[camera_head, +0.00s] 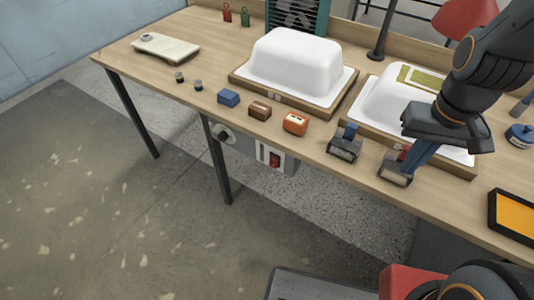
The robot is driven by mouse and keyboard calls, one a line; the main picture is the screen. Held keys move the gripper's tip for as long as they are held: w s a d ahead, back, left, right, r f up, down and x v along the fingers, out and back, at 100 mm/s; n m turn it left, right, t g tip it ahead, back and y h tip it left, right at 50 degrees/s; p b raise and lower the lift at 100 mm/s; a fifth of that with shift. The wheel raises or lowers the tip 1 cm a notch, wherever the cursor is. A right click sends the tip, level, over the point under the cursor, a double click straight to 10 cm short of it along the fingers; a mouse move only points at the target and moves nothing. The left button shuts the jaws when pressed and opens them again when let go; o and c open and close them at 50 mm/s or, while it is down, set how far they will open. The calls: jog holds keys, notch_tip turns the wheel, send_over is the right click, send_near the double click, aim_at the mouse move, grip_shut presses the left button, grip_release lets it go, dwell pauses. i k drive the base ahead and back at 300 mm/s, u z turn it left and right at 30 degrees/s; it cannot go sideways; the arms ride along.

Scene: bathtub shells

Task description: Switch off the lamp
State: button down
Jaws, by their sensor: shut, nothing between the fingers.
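The lamp has a red shade (466,18) at the top right and a dark upright stem (380,32) at the table's back edge. My arm hides part of the shade, and I cannot tell whether the lamp is lit. A grey box (250,150) hangs under the table's front edge, with a black knob (225,136) and a red rocker switch (274,159). I cannot tell whether this switch belongs to the lamp. My gripper (416,164) is shut and empty, pointing down over the table's front right, right beside a small metal-sided block (396,170).
Two white tub shells (295,62) (380,98) sit on wooden frames. Blue (228,98), brown (260,110) and orange (295,123) blocks line the front edge, with a blue-topped one (345,145). An orange tray (514,213) lies at right. Floor in front is clear at left.

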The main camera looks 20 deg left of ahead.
aim_at(274, 162)
jog(key=u, duration=1.1)
